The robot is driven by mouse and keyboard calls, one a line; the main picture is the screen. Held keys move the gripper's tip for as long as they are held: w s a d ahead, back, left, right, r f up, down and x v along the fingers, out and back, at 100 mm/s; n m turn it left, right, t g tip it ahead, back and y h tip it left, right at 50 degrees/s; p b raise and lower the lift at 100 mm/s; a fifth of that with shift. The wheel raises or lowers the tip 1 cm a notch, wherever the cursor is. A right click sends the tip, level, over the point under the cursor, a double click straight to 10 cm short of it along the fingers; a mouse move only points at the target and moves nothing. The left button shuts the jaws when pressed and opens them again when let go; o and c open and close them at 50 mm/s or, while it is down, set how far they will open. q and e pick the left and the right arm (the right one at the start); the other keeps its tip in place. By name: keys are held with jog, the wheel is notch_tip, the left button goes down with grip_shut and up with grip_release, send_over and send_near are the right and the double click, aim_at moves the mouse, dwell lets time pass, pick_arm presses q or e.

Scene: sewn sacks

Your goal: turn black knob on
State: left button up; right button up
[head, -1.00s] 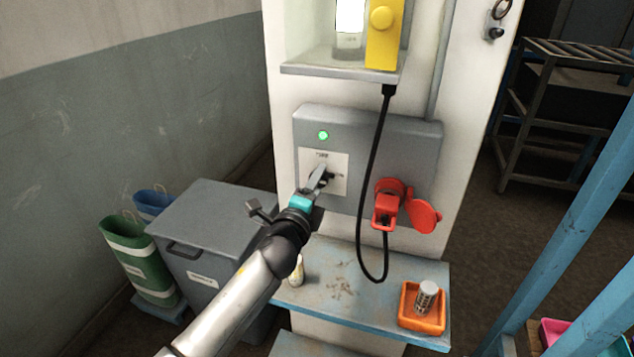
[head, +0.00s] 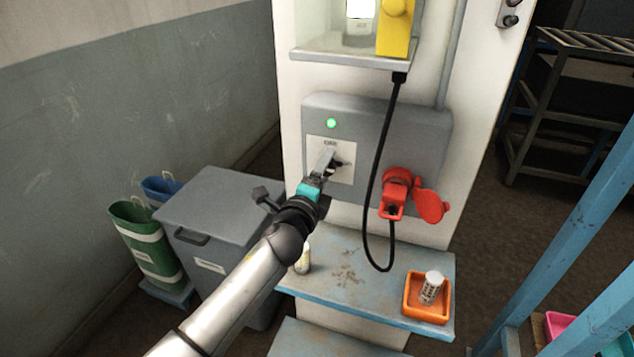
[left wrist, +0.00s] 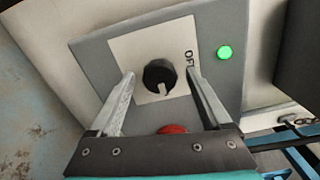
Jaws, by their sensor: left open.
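The black knob (left wrist: 160,76) sits on a white plate (left wrist: 128,44) on the grey wall box (head: 376,116). In the left wrist view a pale mark on the knob points down, and lettering that looks like "OFF" stands on the plate to its right. My left gripper (left wrist: 161,82) is open, with one finger on each side of the knob; I cannot tell if they touch it. In the head view my left gripper (head: 328,160) reaches the plate and partly hides the knob (head: 342,163). My right gripper is not in view.
A green lamp (head: 331,123) glows on the box. A black cable (head: 371,190) hangs to a red plug socket (head: 396,190) on the right. Below, a blue shelf (head: 330,285) holds a small bottle (head: 303,258) and an orange tray (head: 428,318). A grey bin (head: 215,215) stands left.

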pick_arm(q)
jog(key=p+v, duration=0.1)
jog(key=v, duration=1.4)
jog(key=shift+a, duration=0.1)
jog(key=s+a+f+n+g+y+b, duration=0.1)
jog(key=s+a+f+n+g+b, duration=0.2)
jog(key=f, duration=1)
jog(key=s+a+f+n+g+y, duration=0.2)
jog(key=s+a+f+n, duration=0.2)
jog(key=f, duration=0.8)
jog(key=s+a+f+n+g+y+b, duration=0.1)
jog(key=s+a+f+n+g+b, duration=0.2)
jog(key=f, duration=1)
jog(key=s+a+f+n+g+b, duration=0.1)
jog(key=s+f+n+g, duration=0.1)
jog(key=s+f, duration=0.5)
jog(key=s+a+f+n+g+y+b, duration=0.1)
jog(key=s+f+n+g, duration=0.2)
jog(key=s, duration=1.2)
jog(key=s+a+f+n+g+b, duration=0.1)
jog(key=s+a+f+n+g, duration=0.1)
jog(key=s+f+n, duration=0.4)
jog(key=s+f+g, duration=0.1)
jog(key=s+f, duration=0.4)
jog(key=shift+f+y, duration=0.3)
